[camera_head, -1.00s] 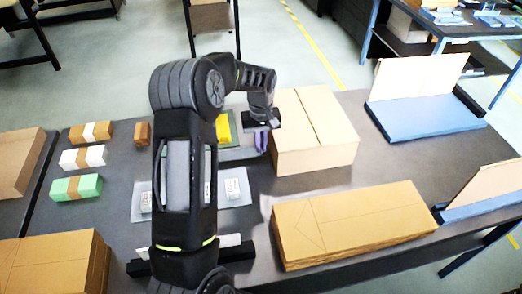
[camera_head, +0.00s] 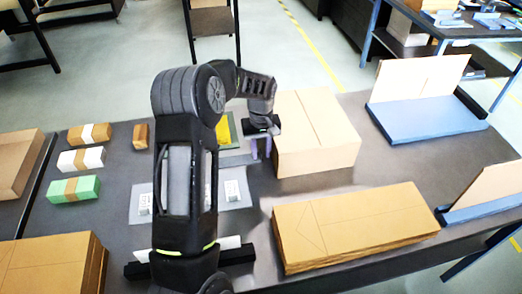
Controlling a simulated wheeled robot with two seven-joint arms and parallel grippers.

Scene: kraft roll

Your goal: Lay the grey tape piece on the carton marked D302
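A closed tan carton (camera_head: 315,130) stands right of the middle of the table, its top seam showing. No D302 marking is readable on it. My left gripper (camera_head: 261,148) hangs just left of this carton, pointing down. I cannot make out the grey tape piece for certain; my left arm hides part of the table. My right gripper is not in view.
A grey mat (camera_head: 238,203) with white labels (camera_head: 232,190) lies partly behind my arm. Wrapped green (camera_head: 74,189), white (camera_head: 82,158) and brown (camera_head: 90,133) blocks sit left. Flat cardboard (camera_head: 350,225) lies front right. A blue stand (camera_head: 425,117) is back right.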

